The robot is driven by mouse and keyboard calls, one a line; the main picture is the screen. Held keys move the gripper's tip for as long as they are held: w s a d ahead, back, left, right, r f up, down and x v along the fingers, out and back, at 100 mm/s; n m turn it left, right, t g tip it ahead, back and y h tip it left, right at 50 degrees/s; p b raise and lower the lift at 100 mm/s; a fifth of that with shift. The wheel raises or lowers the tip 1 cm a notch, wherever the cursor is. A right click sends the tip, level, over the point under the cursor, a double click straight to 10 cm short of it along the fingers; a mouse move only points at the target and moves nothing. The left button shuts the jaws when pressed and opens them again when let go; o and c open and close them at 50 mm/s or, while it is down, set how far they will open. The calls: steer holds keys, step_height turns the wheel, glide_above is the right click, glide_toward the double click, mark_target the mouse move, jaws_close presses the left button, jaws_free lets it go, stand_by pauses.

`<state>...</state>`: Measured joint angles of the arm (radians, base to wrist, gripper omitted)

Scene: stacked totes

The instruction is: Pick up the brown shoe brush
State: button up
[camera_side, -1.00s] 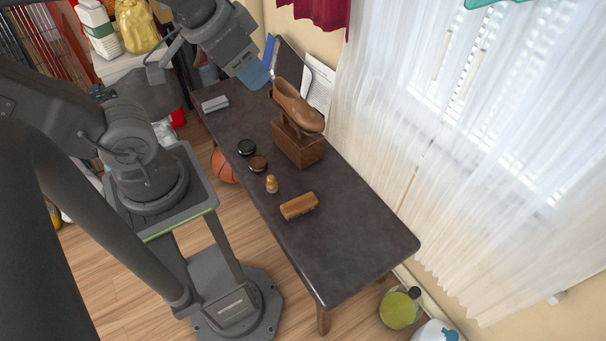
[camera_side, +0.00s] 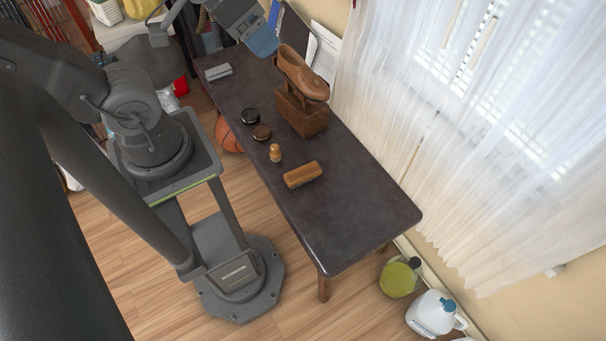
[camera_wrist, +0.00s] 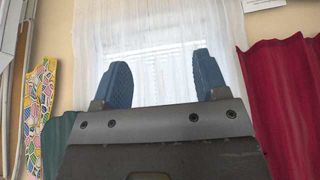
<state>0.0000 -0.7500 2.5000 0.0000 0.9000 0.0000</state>
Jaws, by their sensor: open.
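The brown shoe brush (camera_side: 302,174) lies on the dark table (camera_side: 345,225), near its middle, in the side view. A small wooden figure-like piece (camera_side: 275,153) stands just behind it to the left. My gripper (camera_side: 264,42) is high at the top of the side view, near the table's far end and well apart from the brush. In the wrist view my gripper (camera_wrist: 164,86) has its two blue fingers spread, with nothing between them. The wrist view faces the curtained window, and the brush does not show there.
A brown shoe (camera_side: 301,74) rests on a wooden box (camera_side: 301,113) behind the brush. Two round tins (camera_side: 251,116) (camera_side: 262,132) and a grey block (camera_side: 219,72) lie on the table's left side. The table's near end is clear. White curtains (camera_side: 470,120) hang along the right.

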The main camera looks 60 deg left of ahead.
steer(key=shift+o, duration=1.4)
steer(key=shift+w, duration=0.1)
steer(key=g, duration=0.1)
glide_above(303, 172)
steer(key=w+a, duration=0.2)
step_height(303, 172, down, 36)
steer(key=s+d+f, duration=0.1)
steer(key=s+f, duration=0.6)
steer(key=f, duration=0.7)
steer(key=shift+m, duration=0.3)
steer(key=x, duration=1.2)
steer(key=shift+w+d+f, duration=0.15)
steer(key=shift+d+f, duration=0.1)
steer(key=shift+d, duration=0.15)
